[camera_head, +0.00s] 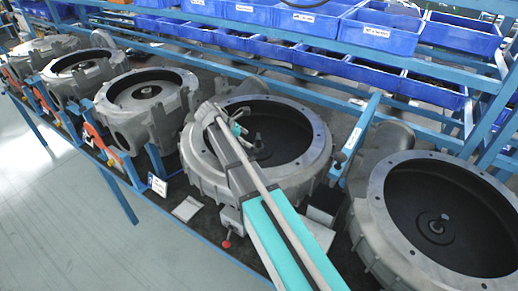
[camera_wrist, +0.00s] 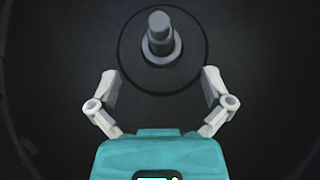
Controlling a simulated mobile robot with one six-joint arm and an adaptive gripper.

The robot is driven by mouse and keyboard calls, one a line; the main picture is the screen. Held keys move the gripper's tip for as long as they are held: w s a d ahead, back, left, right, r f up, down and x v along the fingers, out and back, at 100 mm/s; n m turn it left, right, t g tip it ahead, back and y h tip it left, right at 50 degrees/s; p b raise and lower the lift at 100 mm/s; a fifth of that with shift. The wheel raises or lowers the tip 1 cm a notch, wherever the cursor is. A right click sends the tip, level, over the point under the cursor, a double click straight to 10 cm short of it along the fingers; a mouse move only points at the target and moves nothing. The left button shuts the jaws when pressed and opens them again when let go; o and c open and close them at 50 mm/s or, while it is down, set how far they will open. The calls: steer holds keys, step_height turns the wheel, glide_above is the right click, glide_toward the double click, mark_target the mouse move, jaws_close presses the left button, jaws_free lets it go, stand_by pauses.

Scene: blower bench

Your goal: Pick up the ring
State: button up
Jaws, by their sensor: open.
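My gripper (camera_wrist: 160,78) is open, its two light grey fingers spread wide with nothing between them. In the wrist view a grey shaft (camera_wrist: 159,24) stands beyond the fingertips, centred between them. A wider grey ring-like collar (camera_wrist: 164,52) sits around the shaft's lower part; I cannot tell if it is a loose ring. In the head view my gripper (camera_head: 240,128) is over the dark bowl of the middle blower housing (camera_head: 318,150), close to the shaft (camera_head: 258,141). The fingers do not appear to touch the shaft.
Another large housing (camera_head: 374,215) stands at the right, and several smaller housings (camera_head: 118,130) line the bench to the left. Blue bins (camera_head: 305,22) fill the racks behind. A blue upright bar (camera_head: 358,140) stands right of the middle housing. The bowl around the shaft is clear.

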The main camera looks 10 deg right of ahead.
mark_target(257, 145)
steer(key=shift+b+x, duration=1.2)
steer(key=shift+x, duration=0.4)
steer(key=shift+b+x, duration=0.65)
steer(key=shift+x, duration=0.35)
steer(key=shift+s, duration=0.1)
steer(key=c, duration=1.3)
